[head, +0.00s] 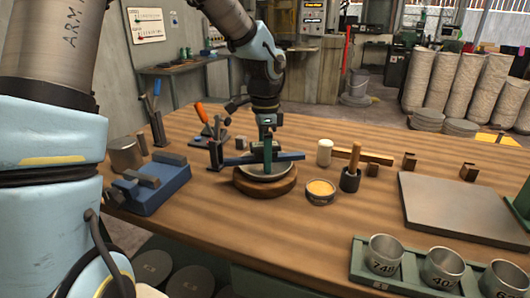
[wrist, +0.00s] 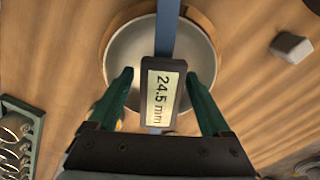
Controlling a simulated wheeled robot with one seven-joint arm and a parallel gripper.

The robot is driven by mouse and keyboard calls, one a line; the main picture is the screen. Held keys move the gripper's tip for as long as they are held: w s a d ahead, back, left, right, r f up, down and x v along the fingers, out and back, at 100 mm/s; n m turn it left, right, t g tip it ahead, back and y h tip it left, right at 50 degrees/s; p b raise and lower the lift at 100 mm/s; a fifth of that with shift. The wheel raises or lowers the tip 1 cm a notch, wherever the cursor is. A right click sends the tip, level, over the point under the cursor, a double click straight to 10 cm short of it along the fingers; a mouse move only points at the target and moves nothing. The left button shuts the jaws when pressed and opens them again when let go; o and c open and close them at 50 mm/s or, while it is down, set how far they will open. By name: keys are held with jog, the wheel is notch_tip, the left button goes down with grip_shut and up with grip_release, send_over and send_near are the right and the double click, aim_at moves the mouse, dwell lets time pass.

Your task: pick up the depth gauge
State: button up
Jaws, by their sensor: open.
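The depth gauge (head: 288,157) is a blue bar lying level across a shallow grey bowl (head: 266,171). In the wrist view its dark display block (wrist: 162,64) reads 24.5 mm, and the blue bar (wrist: 165,30) runs up the picture. The bowl rests on a round wooden base (head: 262,186). My gripper (head: 265,146) points down over the bowl. In the wrist view its green fingers (wrist: 158,76) are open, one on each side of the display block, with a gap visible on both sides. How deep the fingertips reach beside the block is hard to tell.
On the wooden table, a small bowl of yellowish material (head: 320,190), a mallet (head: 352,168) in a dark holder and a white-headed hammer (head: 325,152) stand to the right. A blue block fixture (head: 155,188) is at left. A tray of metal cups (head: 375,270) lies in front right.

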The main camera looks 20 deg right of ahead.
jog(key=shift+f, duration=0.1)
jog(key=shift+c, duration=0.2)
grip_shut()
dwell(0.5)
